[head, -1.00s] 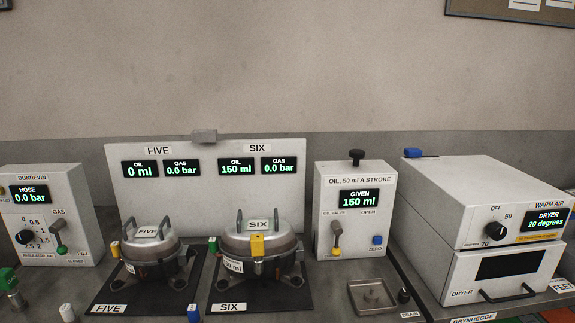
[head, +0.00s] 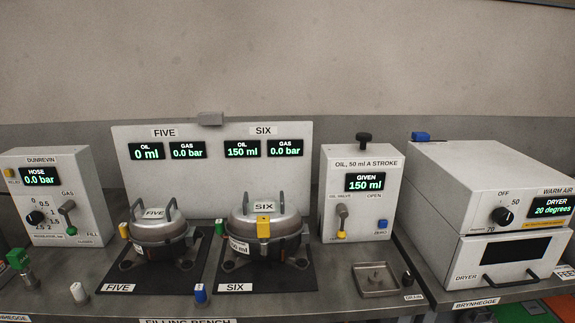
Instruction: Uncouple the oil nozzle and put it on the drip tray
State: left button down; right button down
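A yellow block, which looks like the oil nozzle (head: 264,227), sits upright at the front of the silver compressor (head: 290,226) marked SIX. Its lower end is against the compressor, and I cannot see how it is joined. The drip tray (head: 362,293) is a shallow square metal tray on the bench, right of compressor SIX and in front of the oil box (head: 335,185). The oil box reads 150 ml given, and the panel reads 150 ml oil for SIX. Neither of my grippers shows.
Compressor FIVE (head: 158,230) stands to the left. A blue cap (head: 200,293), a white cap (head: 78,292) and a green fitting (head: 18,259) are near the bench front. The DRAIN knob (head: 407,278) is beside the tray. The dryer (head: 505,258) stands at right.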

aim_at(264, 226)
jog(key=i+l+u, duration=0.2)
jog(key=l, duration=0.25)
jog(key=i+l+u, duration=0.2)
jog(key=l, duration=0.25)
jog(key=l+u, duration=0.2)
jog(key=l, duration=0.3)
jog(key=i+l+u, duration=0.2)
jog(key=l, duration=0.3)
jog(key=k, duration=0.1)
